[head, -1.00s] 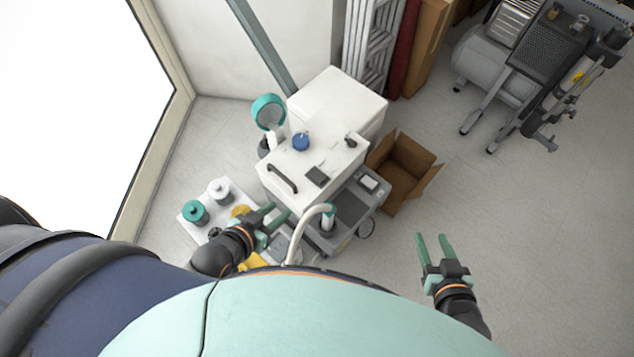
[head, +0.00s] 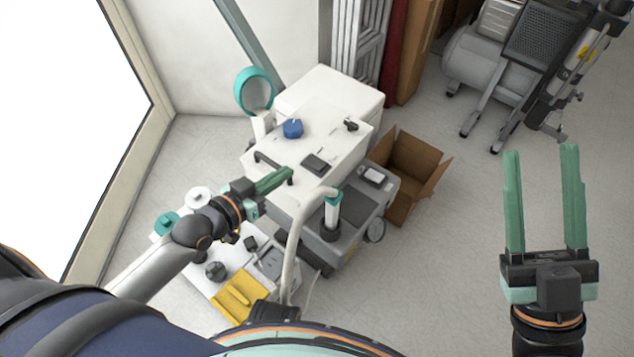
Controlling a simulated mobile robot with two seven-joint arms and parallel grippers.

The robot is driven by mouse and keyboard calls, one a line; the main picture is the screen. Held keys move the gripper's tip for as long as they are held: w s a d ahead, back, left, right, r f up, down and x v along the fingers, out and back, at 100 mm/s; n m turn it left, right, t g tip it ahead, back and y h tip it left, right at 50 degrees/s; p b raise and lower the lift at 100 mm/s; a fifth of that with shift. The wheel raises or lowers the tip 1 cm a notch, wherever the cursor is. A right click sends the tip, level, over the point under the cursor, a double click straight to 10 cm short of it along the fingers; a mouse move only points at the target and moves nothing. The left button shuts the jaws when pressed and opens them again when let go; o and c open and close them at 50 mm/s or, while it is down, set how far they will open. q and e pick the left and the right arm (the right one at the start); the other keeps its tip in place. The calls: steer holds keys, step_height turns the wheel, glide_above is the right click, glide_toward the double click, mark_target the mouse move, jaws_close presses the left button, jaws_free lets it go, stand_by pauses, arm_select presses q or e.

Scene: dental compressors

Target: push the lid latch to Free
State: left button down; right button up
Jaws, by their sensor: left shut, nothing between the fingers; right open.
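A white compressor cabinet (head: 334,135) stands in the middle with a black bar handle (head: 268,160) on its top. A small black fitting (head: 351,125) sits near the lid's right edge; it looks like the lid latch, but its setting is too small to read. A blue knob (head: 293,129) and a dark square panel (head: 315,164) are also on top. My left gripper (head: 288,175) is shut and empty, over the cabinet's near edge by the handle's right end; I cannot tell whether it touches. My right gripper (head: 543,155) is open and empty over the floor at right.
A grey unit with a pale hose (head: 292,240) stands close in front of the cabinet. A white table with jars and a yellow tray (head: 238,297) is at lower left. An open cardboard box (head: 408,178) is right of the cabinet.

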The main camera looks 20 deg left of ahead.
arm_select(q)
steer(key=shift+w+f+b, duration=0.1)
steer(key=shift+w+b, duration=0.15)
steer(key=shift+b, duration=0.05)
arm_select(e)
steer(key=shift+s+a+r+n+y, duration=0.1)
steer(key=shift+s+r+n+y, duration=0.15)
steer(key=shift+s+n+y, duration=0.25)
steer(key=shift+s+r+n+y, duration=0.2)
steer(key=shift+s+n+y, duration=0.1)
steer(key=shift+s, duration=0.25)
arm_select(q)
steer(key=b, duration=0.4)
glide_above(315, 176)
steer(key=f, duration=0.2)
steer(key=shift+w+a+f, duration=0.2)
steer(key=shift+w+f, duration=0.2)
steer(key=f, duration=0.1)
steer(key=f+b, duration=0.1)
steer(key=shift+s+f, duration=0.3)
steer(key=shift+f, duration=0.1)
steer(key=shift+d+f, duration=0.1)
steer(key=shift+f, duration=0.4)
arm_select(e)
steer(key=shift+m, duration=0.5)
steer(key=f, duration=0.5)
steer(key=shift+a+f, duration=0.25)
steer(key=shift+f, duration=0.05)
steer(key=shift+r, duration=0.1)
